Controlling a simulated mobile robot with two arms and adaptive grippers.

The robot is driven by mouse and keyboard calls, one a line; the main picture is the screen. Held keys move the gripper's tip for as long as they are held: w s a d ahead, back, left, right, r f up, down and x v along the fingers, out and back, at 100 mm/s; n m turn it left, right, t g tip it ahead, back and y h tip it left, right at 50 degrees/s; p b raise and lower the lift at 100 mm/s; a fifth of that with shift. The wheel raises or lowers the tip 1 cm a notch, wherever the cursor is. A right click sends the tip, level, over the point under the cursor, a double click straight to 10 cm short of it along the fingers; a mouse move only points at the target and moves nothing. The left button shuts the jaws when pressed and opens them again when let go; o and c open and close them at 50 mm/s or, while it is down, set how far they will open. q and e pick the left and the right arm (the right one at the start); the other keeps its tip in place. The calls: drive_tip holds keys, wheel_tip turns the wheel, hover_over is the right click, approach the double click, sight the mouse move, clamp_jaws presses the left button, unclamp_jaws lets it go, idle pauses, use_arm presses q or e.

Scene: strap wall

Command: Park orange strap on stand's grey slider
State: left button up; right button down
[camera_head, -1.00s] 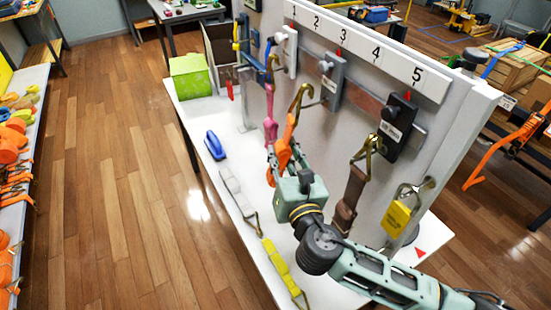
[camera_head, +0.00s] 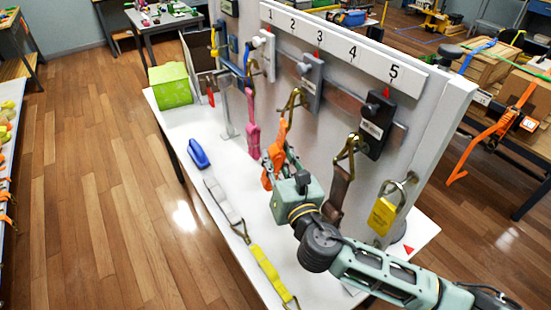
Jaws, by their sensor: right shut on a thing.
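The orange strap (camera_head: 280,138) hangs upright with its brass hook (camera_head: 293,99) at the top. My right gripper (camera_head: 270,172) is shut on the strap's lower part; its fingers are partly hidden by the strap and my wrist. The grey slider (camera_head: 312,77) sits on the stand's rail (camera_head: 340,91) below number 3. The hook overlaps the slider's lower left edge in the picture; I cannot tell whether it touches or is hung on it. The stand (camera_head: 425,130) is an upright grey panel with a numbered board. My left gripper is not in view.
A pink strap (camera_head: 253,135) hangs left of the orange one. A brown strap (camera_head: 338,193) hangs close to its right by the black slider (camera_head: 377,125). A yellow tag (camera_head: 382,215) hangs farther right. A blue object (camera_head: 199,154) and a grey-yellow strap (camera_head: 266,267) lie on the white table (camera_head: 182,125).

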idle(0.3)
drive_tip(key=c, duration=1.4)
unclamp_jaws()
drive_tip(key=shift+o, duration=0.2)
drive_tip(key=v, duration=0.8)
drive_tip(key=shift+f, duration=0.1)
